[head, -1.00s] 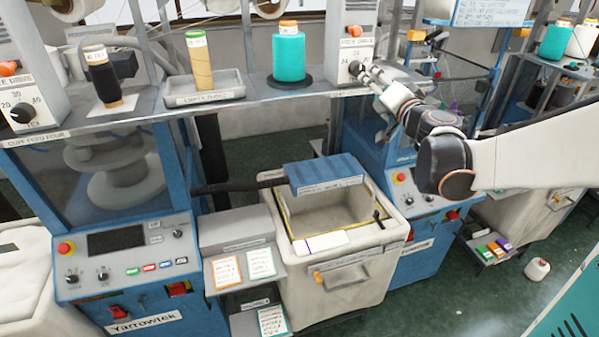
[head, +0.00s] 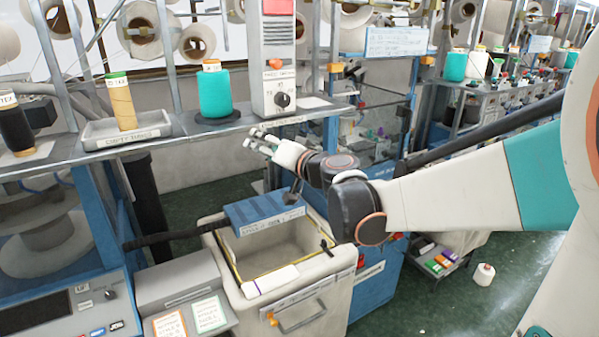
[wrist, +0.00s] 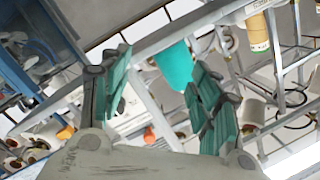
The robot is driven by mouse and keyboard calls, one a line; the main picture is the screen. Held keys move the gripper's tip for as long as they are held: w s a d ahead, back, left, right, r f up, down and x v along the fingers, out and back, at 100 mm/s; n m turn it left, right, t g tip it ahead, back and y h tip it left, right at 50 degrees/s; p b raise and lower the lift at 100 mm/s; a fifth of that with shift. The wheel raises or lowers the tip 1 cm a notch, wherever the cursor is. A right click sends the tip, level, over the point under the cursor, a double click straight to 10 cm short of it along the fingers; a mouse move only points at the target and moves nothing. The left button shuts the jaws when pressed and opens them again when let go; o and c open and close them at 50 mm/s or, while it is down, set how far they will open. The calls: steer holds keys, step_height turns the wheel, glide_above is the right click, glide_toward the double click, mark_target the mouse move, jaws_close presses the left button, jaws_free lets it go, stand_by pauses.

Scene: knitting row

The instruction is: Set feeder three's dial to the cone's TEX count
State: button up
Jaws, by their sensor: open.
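The feeder unit (head: 277,60) is a tall white box on the shelf, with an orange button and a black dial (head: 283,100) low on its front. The dial's numbers and setting are too small to read. A teal cone (head: 214,92) with a label at its top stands on a dark disc left of the unit; its count is not legible. It also shows in the wrist view (wrist: 175,66), beyond my fingers. My gripper (head: 262,143) is open and empty, below and slightly left of the dial in the picture, apart from it. The wrist view shows its spread teal fingers (wrist: 158,68).
The shelf (head: 190,128) carries a grey tray (head: 128,133) with a yellow tube, and a black cone (head: 15,128) at far left. Another machine (head: 375,115) stands to the right.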

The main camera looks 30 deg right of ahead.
steer(key=s+a+f+n+g+y+b, duration=0.2)
steer(key=s+a+f+n+y+b, duration=0.1)
steer(key=a+f, duration=0.5)
steer(key=shift+s+a+g+b, duration=0.4)
steer(key=shift+s+a+b, duration=0.3)
steer(key=shift+a+b, duration=0.7)
steer(key=shift+a+f, duration=0.1)
steer(key=shift+f, duration=0.1)
steer(key=s+d+f+n+g+h+b, duration=0.1)
steer(key=s+d+f+g+h+b, duration=0.1)
steer(key=s+f+b, duration=0.8)
steer(key=s+d+f+n+g+h+b, duration=0.1)
steer(key=s+d+f+g+h+b, duration=0.2)
steer(key=s+f+b, duration=0.7)
steer(key=s+f+g+h, duration=0.1)
steer(key=s+f, duration=0.1)
steer(key=f, duration=0.4)
steer(key=s+f, duration=0.3)
steer(key=f, duration=0.3)
steer(key=shift+d+f+n+g+h+b, duration=0.3)
steer(key=shift+d+f+g+h, duration=0.05)
steer(key=shift+g+h, duration=0.05)
